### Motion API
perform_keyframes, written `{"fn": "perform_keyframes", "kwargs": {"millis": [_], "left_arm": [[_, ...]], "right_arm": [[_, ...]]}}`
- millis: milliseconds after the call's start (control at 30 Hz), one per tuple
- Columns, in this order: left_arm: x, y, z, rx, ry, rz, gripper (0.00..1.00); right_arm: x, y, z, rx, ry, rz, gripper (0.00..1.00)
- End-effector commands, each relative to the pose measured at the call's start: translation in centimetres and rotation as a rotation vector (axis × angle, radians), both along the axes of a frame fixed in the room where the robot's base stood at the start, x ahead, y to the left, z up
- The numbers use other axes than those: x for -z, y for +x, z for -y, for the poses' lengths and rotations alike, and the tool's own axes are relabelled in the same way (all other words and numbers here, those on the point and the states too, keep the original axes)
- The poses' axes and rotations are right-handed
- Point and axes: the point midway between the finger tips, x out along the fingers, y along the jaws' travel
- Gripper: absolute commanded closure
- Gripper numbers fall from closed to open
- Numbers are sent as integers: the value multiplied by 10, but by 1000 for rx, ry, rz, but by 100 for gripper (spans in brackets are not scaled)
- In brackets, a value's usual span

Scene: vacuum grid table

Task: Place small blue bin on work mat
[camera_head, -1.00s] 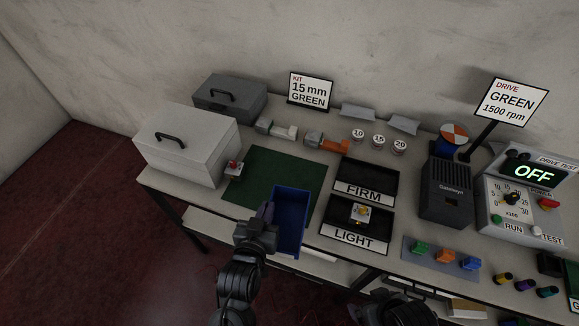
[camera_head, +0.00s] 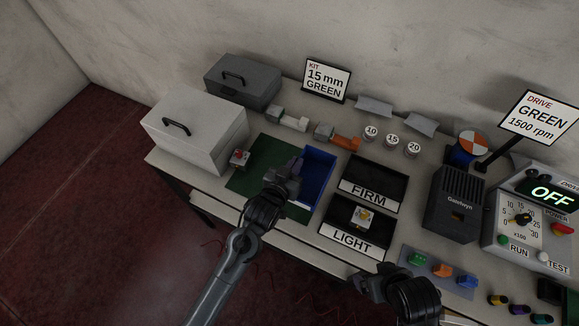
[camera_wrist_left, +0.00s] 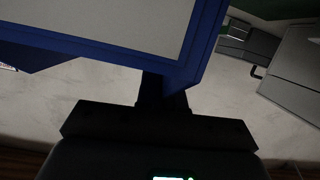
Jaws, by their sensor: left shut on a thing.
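The small blue bin (camera_head: 320,171) is over the right part of the green work mat (camera_head: 273,149) in the head view. Whether it rests on the mat or hangs just above it I cannot tell. My left gripper (camera_head: 289,176) is shut on the bin's left wall. In the left wrist view the blue bin wall (camera_wrist_left: 110,52) fills the upper left, with the fingers (camera_wrist_left: 163,92) against it. My right gripper (camera_head: 367,284) is low in the head view, by the table's front edge, apart from the bin; its jaws are unclear.
A light grey case (camera_head: 196,135) stands left of the mat, and a small red-button piece (camera_head: 239,157) sits at the mat's left edge. The black FIRM (camera_head: 375,182) and LIGHT (camera_head: 345,226) trays lie close on the bin's right. Coloured parts lie behind the mat.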

Motion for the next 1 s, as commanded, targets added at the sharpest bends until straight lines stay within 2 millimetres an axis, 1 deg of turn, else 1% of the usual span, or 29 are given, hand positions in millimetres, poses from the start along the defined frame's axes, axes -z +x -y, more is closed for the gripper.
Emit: {"fn": "perform_keyframes", "kwargs": {"millis": [33, 100, 267, 367, 600, 700, 1000], "left_arm": [[5, 8, -5, -1, -1, 2, 100], [10, 16, -8, -1, 1, 1, 100], [17, 26, -14, 0, 0, 1, 100], [20, 27, -15, -1, -2, 0, 100], [48, 27, -14, 1, -1, -1, 100], [56, 27, -14, 0, -1, 0, 100], [57, 27, -14, 0, -2, 1, 100]], "right_arm": [[1, 0, 0, 1, 0, 0, 7], [2, 0, 0, 1, 1, 1, 7], [2, 1, -1, 3, 4, 1, 7], [3, 1, -1, 4, 6, 2, 7], [5, 2, -2, 7, 9, 4, 7], [6, 2, -2, 7, 9, 4, 7], [6, 2, -1, 5, 7, 4, 7]]}}
